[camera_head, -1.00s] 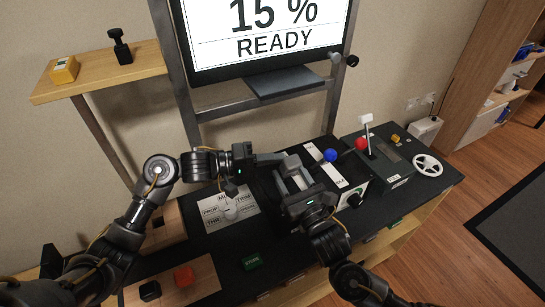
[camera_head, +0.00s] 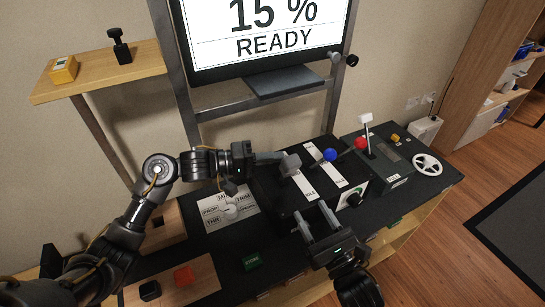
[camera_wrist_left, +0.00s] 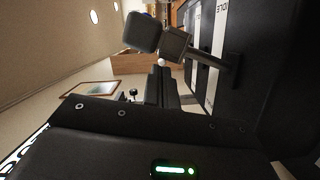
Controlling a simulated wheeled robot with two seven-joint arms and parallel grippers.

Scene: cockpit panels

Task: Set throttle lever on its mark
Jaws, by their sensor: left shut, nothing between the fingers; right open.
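The throttle lever, with a grey block handle (camera_head: 290,164), stands on the black console beside a white strip marked IDLE (camera_head: 305,182). In the left wrist view the lever handle (camera_wrist_left: 142,34) and its stem show close in front of the fingers. My left gripper (camera_head: 278,158) is shut and empty, its tips right beside the handle; I cannot tell whether they touch. My right gripper (camera_head: 312,214) is open and empty, in front of the lever and below it in the picture. The screen (camera_head: 265,40) reads 15 % and READY.
Levers with a blue knob (camera_head: 330,154) and a red knob (camera_head: 361,143) stand to the right. A white-topped lever (camera_head: 367,120) and a white wheel (camera_head: 426,164) are further right.

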